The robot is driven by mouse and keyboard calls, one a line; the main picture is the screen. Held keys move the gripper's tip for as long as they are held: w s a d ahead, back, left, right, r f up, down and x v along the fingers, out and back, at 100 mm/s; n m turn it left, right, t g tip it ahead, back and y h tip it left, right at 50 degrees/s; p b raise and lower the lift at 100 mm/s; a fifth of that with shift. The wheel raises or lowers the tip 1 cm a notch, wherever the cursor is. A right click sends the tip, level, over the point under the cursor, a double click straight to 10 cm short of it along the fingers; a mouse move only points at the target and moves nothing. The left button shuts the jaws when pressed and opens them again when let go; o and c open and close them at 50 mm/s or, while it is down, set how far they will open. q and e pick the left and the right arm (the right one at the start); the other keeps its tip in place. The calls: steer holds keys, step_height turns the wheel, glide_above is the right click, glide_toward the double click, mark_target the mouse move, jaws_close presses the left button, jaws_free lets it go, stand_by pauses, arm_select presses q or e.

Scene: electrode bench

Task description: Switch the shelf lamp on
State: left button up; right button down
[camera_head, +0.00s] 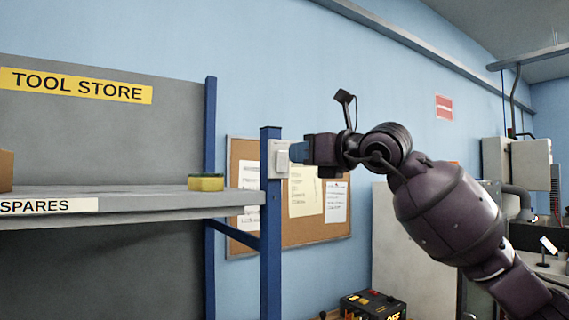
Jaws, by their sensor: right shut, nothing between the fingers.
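A white switch box (279,159) is fixed to the blue front post of the shelf unit, in the middle of the head view. My right gripper (293,152) is shut and empty, with its blue fingertips right at the switch's right side. I cannot tell whether the tips touch the switch or are just short of it. The rocker's position is too small to read. No lamp is clearly visible on the shelf. My left gripper is not in view.
The grey shelf (140,200) holds a yellow-green sponge (206,183) and part of a brown box (6,170). A cork board (315,224) with papers hangs behind the post. A black control box (372,305) stands low in front. Grey cabinets (525,162) are at right.

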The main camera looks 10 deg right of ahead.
steer(key=shift+x, duration=0.95)
stand_by(0.4)
steer(key=shift+s+d+b, duration=0.2)
steer(key=shift+s+b, duration=0.1)
steer(key=shift+s, duration=0.05)
steer(key=b+v, duration=0.2)
steer(key=v, duration=0.5)
steer(key=shift+b, duration=0.4)
stand_by(0.5)
